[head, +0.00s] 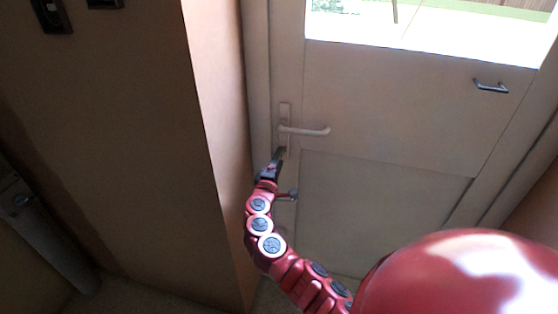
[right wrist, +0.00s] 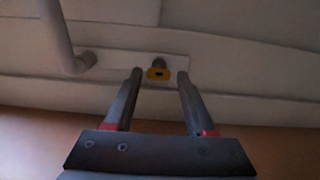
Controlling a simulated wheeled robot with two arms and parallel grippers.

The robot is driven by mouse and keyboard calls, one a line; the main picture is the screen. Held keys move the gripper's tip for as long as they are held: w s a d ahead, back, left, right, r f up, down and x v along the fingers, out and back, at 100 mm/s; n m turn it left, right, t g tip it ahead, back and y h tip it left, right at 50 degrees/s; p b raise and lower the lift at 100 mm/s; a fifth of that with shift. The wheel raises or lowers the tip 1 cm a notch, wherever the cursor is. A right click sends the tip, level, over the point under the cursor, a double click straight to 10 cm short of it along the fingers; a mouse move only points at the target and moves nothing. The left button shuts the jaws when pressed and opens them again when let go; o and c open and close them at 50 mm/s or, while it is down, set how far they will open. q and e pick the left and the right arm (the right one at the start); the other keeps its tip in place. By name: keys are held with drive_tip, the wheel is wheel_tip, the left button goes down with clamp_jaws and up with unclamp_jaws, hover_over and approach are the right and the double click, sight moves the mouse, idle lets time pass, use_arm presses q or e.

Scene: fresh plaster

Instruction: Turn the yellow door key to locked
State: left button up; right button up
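The yellow key (right wrist: 158,74) sits in the lock of the pale door plate (right wrist: 112,62) in the right wrist view, its bow showing a small dark hole. My right gripper (right wrist: 159,73) is open, with one dark finger on each side of the key and a gap to both. I cannot tell whether the fingertips reach past the key's face. In the head view my right gripper (head: 279,154) is at the plate, just below the door handle (head: 305,130), and the key is hidden or too small to see. My left gripper is not in view.
The white door (head: 385,195) has a window at the top and a small dark pull handle (head: 490,86) at the right. A brown wall corner (head: 215,140) stands close to the left of my right arm. The lever handle also shows in the wrist view (right wrist: 62,38), left of the key.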

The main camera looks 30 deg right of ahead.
drive_tip(key=shift+o, duration=0.5)
drive_tip(key=b+v, duration=0.3)
drive_tip(key=v, duration=1.4)
drive_tip(key=shift+a, duration=0.2)
drive_tip(key=shift+s, duration=0.15)
